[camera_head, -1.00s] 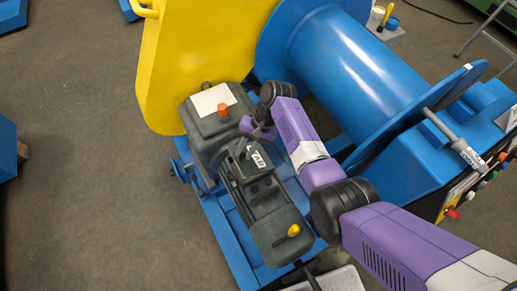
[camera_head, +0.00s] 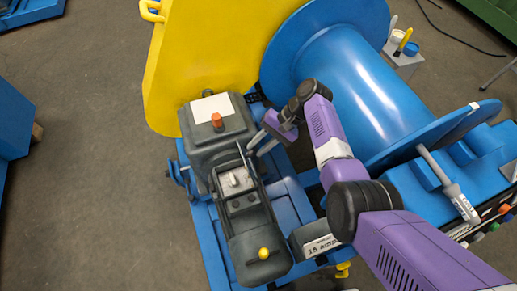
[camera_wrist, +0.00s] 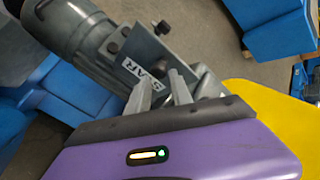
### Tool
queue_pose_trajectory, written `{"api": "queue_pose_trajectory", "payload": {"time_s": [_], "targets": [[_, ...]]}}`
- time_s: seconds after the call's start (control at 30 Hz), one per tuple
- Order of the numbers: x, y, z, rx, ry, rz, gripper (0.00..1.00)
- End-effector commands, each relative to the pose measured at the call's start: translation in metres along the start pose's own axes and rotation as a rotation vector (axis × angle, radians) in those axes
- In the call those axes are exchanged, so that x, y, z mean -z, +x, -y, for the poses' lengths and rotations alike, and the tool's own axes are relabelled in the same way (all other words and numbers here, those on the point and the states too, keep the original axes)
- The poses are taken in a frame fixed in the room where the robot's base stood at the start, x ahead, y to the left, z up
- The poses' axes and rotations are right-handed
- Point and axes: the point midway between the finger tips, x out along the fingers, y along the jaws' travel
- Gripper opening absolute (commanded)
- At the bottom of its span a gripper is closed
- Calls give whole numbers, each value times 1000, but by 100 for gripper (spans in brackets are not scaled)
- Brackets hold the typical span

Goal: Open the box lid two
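A grey motor (camera_head: 258,255) carries a terminal box (camera_head: 237,202) on top. In the head view the box shows its inside, with a pale part in it. Its thin dark lid (camera_head: 254,172) stands up along the right side, seen nearly edge-on. In the wrist view a grey plate with a "STAR" label (camera_wrist: 132,67), likely this lid, lies just beyond my fingertips. My gripper (camera_head: 260,141) is just right of the lid's far end. In the wrist view my gripper (camera_wrist: 160,82) has its fingers apart, with nothing clearly held. Whether a finger touches the plate I cannot tell.
A grey gearbox (camera_head: 217,130) with an orange cap stands behind the terminal box. A yellow guard (camera_head: 205,50) rises behind it. A large blue drum (camera_head: 345,85) is at the right. A box labelled "15 amp" (camera_head: 318,243) sits right of the motor. Open floor lies at left.

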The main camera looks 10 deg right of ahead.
Motion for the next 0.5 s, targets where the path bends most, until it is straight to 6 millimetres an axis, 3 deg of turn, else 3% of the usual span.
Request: {"api": "queue_pose_trajectory", "payload": {"time_s": [0.03, 0.5], "targets": [[0, 12, -21, -30, 18, 7, 0], [7, 6, -34, -36, 13, 19, 0]]}}
